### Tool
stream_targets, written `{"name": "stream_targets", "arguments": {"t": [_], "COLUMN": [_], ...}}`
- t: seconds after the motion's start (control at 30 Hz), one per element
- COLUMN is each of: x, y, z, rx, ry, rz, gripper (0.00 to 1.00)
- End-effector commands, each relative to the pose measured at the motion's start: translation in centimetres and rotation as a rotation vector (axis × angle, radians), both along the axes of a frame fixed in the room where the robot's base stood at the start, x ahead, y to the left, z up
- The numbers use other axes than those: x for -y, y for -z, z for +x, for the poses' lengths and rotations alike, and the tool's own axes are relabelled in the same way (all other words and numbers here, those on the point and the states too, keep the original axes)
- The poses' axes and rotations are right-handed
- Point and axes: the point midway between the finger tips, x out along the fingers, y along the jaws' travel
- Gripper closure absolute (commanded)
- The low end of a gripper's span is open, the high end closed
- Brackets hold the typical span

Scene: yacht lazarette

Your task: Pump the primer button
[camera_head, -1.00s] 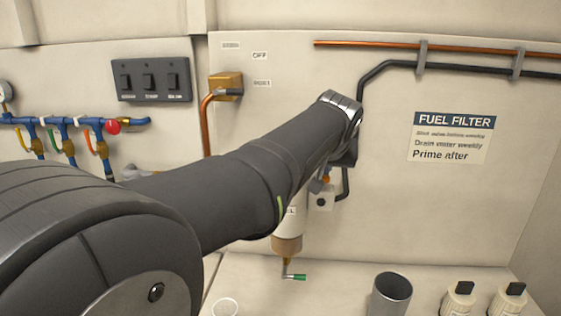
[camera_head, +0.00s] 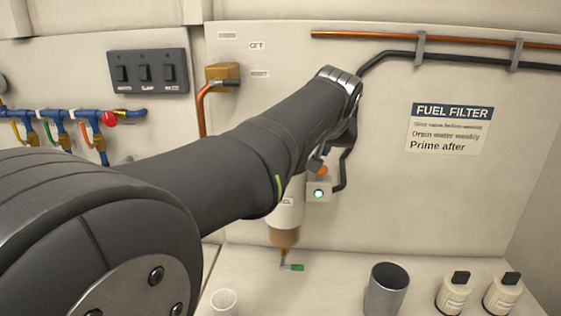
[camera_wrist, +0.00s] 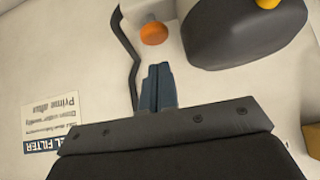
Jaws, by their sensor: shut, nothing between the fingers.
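An orange round knob (camera_head: 322,171), which looks like the primer button, sits on the wall just above a small box with a lit green lamp (camera_head: 319,193). The knob also shows in the wrist view (camera_wrist: 154,33), clear of the fingers. My gripper (camera_wrist: 158,72) is shut and empty, its fingertips a little short of the knob in the picture. In the head view my gripper (camera_head: 315,164) is mostly behind my arm, close beside the knob. The filter's pale canister (camera_head: 287,212) is partly hidden by my arm. The dark filter head (camera_wrist: 245,30) shows in the wrist view.
A black pipe (camera_head: 346,168) runs down close beside the box. A metal cup (camera_head: 386,290) and two bottles (camera_head: 453,293) stand on the shelf. A green-handled drain (camera_head: 294,267) hangs below the filter.

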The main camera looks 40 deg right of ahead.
Motion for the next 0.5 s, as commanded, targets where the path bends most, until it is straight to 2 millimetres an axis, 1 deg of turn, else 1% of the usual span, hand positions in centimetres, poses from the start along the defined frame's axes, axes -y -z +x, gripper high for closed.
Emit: {"name": "stream_targets", "arguments": {"t": [0.03,0.2,0.4,0.5], "x": [-0.6,-2.5,-4.0,-4.3], "y": [-1.2,-4.1,-6.5,-7.1], "z": [-0.8,-2.7,-4.3,-4.6], "rx": [0.003,0.002,0.003,0.002], "ry": [0.002,0.001,0.001,0.0], "rz": [-0.006,-0.005,-0.004,-0.002], "gripper": [1.0,1.0,1.0,1.0]}}
